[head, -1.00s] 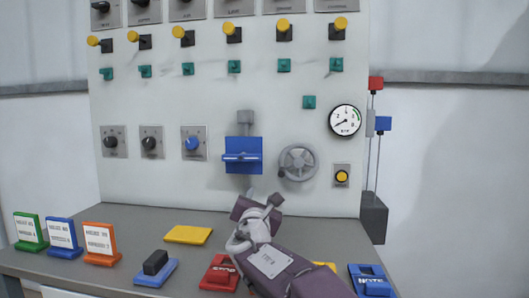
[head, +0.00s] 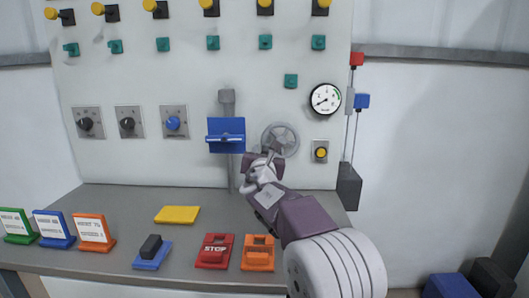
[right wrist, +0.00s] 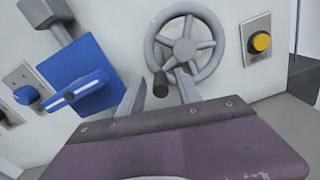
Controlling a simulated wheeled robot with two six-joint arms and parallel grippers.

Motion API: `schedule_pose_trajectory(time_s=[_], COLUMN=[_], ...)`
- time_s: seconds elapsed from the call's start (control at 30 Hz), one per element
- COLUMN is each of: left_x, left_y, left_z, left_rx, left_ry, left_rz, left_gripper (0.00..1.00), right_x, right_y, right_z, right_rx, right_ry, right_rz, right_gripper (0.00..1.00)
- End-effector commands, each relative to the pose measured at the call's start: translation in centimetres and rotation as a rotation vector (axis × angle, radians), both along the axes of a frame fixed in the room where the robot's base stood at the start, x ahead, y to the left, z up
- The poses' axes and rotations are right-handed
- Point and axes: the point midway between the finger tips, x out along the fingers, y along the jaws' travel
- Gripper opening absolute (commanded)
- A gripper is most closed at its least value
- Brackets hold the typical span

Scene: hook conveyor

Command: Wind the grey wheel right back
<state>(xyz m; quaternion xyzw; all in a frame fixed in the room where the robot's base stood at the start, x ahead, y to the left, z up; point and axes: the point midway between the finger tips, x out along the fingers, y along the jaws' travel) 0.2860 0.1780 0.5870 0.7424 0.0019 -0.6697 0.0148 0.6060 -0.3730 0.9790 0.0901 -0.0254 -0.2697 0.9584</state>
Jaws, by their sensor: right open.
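The grey wheel (head: 281,140) is mounted on the white panel, right of the blue slotted block. In the right wrist view the wheel (right wrist: 206,48) shows its spokes, hub and a dark handle (right wrist: 160,86) at its lower left rim. My right gripper (head: 268,154) is open in front of the wheel's lower left. In the right wrist view its two fingers (right wrist: 160,96) stand either side of the handle, apart from it as far as I can tell. In the head view the gripper hides the handle. My left gripper is not in view.
The blue block (head: 226,145) hangs on a grey bar close left of the wheel. A yellow button (head: 321,153) sits to its right, a gauge (head: 326,99) above. On the bench (head: 130,204) stand a red STOP piece (head: 215,259), an orange piece (head: 258,265) and a yellow plate (head: 177,214).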

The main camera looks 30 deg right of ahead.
Motion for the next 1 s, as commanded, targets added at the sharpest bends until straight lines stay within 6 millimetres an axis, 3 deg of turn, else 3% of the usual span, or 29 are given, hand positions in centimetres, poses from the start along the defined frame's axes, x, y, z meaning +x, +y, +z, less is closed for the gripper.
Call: schedule_pose_trajectory(time_s=[0.3, 0.43, 0.47, 1.0], left_x=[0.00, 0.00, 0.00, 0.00], left_y=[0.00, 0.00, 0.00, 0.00], left_z=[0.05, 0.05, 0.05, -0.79], left_rx=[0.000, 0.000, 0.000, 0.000], left_ry=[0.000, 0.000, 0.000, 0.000], left_rz=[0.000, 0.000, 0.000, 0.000], left_gripper=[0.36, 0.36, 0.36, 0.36], right_x=[0.43, 0.42, 0.42, 0.57], right_y=[-0.25, -0.25, -0.25, -0.01], right_z=[-0.01, -0.01, -0.01, 0.58], right_rx=[0.000, 0.000, 0.000, 0.125], right_ry=[0.000, 0.000, 0.000, -0.076], right_rz=[0.001, 0.000, 0.001, 0.000], right_gripper=[0.38, 0.02, 0.00, 0.00])
